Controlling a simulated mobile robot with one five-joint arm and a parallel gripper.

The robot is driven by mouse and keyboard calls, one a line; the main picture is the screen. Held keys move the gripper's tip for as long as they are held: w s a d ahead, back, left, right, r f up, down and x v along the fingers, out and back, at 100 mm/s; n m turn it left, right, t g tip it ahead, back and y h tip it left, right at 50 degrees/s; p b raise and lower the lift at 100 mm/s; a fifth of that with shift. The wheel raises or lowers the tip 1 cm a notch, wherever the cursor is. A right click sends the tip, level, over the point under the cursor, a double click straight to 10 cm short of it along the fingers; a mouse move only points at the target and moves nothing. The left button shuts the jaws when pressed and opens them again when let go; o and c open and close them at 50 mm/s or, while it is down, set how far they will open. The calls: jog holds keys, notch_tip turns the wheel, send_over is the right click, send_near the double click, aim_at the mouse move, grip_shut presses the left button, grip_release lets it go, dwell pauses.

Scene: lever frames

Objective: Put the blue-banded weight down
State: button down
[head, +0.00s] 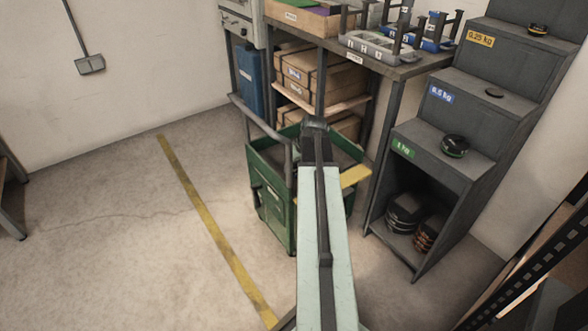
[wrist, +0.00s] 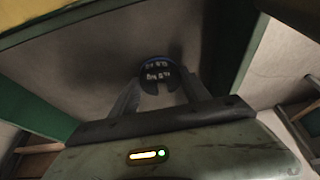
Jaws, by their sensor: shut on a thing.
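The blue-banded weight (wrist: 157,66), a small dark disc with pale lettering and a blue edge, shows at the top middle of the wrist view. My gripper (wrist: 160,88) is shut on it, one finger at each side. Behind it is a grey surface between green walls, apparently the inside of the green cart (head: 271,215). I cannot tell whether the weight touches that surface. In the head view my arm reaches over the cart and hides the gripper and the weight.
A stepped grey rack (head: 438,140) stands right of the cart, with a blue 0.5 kg label (head: 441,95) on its middle step. A green-banded weight (head: 455,146) sits on the lowest step. A workbench (head: 400,70) with trays stands behind. Floor left of the yellow line (head: 205,218) is clear.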

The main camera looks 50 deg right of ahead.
jog(key=c, duration=0.5)
grip_release()
jog(key=shift+f, duration=0.1)
jog(key=p+v, duration=1.1)
jog(key=v, duration=0.1)
